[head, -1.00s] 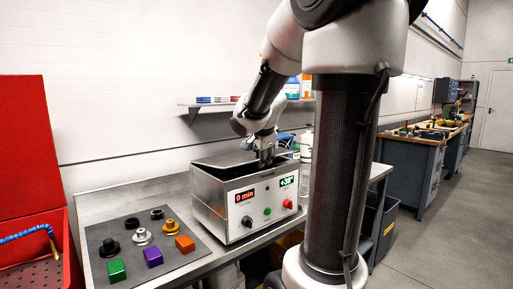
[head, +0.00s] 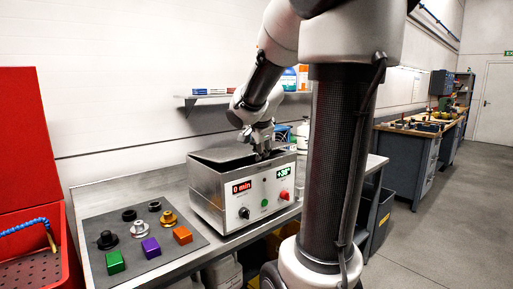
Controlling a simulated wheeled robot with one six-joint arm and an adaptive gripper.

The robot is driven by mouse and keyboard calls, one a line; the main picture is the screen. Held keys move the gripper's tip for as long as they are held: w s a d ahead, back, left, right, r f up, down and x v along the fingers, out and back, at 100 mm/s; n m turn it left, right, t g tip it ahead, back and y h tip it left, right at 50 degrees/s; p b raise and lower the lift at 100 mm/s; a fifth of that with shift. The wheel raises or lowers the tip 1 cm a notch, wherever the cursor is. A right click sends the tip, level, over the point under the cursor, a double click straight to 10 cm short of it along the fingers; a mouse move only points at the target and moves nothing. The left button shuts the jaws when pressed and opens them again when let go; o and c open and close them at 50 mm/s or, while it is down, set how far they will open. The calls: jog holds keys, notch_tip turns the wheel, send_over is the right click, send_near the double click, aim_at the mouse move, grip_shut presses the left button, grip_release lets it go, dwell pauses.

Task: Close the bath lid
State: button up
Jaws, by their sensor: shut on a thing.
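The bath is a metal box (head: 208,192) on the steel bench, with a front panel showing a red "0 min" display, a green display and knobs. Its dark lid (head: 222,154) lies across the top, looking slightly tilted; whether it is fully seated cannot be told. My gripper (head: 262,154) is at the lid's front right, pointing down, and is shut on a part of the lid, probably its handle. The held part is mostly hidden by the fingers.
A dark mat (head: 150,262) left of the bath holds several coloured blocks and metal and black parts. A red bin (head: 66,262) stands at the far left. A wall shelf (head: 200,98) holds small boxes behind the bath. White bottles stand behind my arm.

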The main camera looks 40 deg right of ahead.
jog(key=v, duration=0.7)
jog(key=shift+s, duration=0.25)
jog(key=shift+r, duration=0.1)
